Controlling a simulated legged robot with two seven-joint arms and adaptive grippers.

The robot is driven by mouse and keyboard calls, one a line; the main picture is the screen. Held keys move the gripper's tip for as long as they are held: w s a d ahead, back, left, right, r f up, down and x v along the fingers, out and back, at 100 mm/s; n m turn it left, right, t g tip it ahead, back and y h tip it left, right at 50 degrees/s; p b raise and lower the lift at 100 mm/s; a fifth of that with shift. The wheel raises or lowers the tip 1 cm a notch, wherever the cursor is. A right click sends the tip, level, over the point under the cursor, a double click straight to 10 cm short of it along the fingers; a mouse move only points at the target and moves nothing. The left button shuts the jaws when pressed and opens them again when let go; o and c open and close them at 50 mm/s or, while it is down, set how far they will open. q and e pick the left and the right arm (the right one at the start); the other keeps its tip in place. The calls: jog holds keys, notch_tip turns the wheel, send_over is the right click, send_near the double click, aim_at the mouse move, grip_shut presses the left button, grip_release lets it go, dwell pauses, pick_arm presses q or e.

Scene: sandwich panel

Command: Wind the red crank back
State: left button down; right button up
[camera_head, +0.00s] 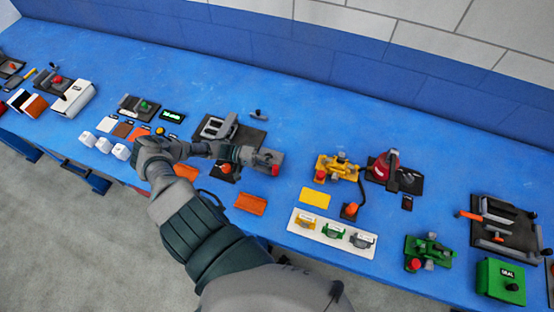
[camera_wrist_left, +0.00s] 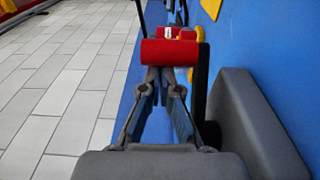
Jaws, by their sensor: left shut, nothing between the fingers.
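The red crank handle, a short red cylinder, shows at the far end of my left gripper in the left wrist view (camera_wrist_left: 170,52). In the head view a small red part (camera_head: 274,170) shows beside a grey block, just right of my left gripper (camera_head: 250,158). My left gripper also shows in the left wrist view (camera_wrist_left: 165,75). Its fingers are shut with nothing between them, and their tips lie close to the red cylinder. Whether they touch it I cannot tell. The crank's arm and mount are mostly hidden. My right gripper is not in view.
The blue bench (camera_head: 340,120) carries several fixtures. A yellow device (camera_head: 338,166) and a red bottle-like part (camera_head: 384,166) stand to the right. An orange plate (camera_head: 251,204) lies in front. A dark grey block (camera_wrist_left: 255,130) sits right of the fingers in the wrist view.

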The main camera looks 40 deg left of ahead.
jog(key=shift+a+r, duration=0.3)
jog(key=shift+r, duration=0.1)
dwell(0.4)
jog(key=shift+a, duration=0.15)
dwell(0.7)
